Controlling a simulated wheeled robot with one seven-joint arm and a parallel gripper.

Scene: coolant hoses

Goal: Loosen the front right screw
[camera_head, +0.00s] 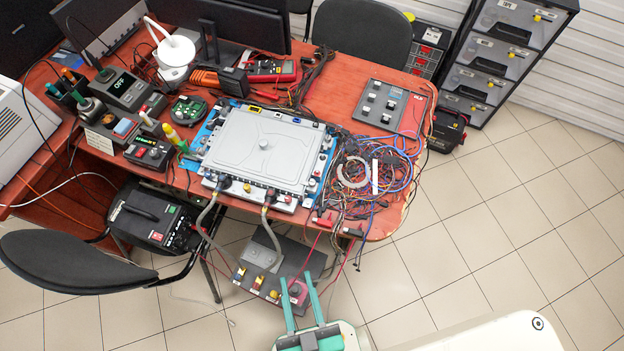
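The front right screw is too small to make out at the front right corner. My gripper (296,277) is at the bottom centre, its two teal fingers apart with nothing seen between them. In the picture it is below the unit, overlapping the lower panel, and clear of the unit.
The lower grey panel (272,247) carries coloured fittings and a red knob. Tangled wires (375,170) lie right of the unit. A screwdriver (172,136) and a multimeter (270,70) are on the table.

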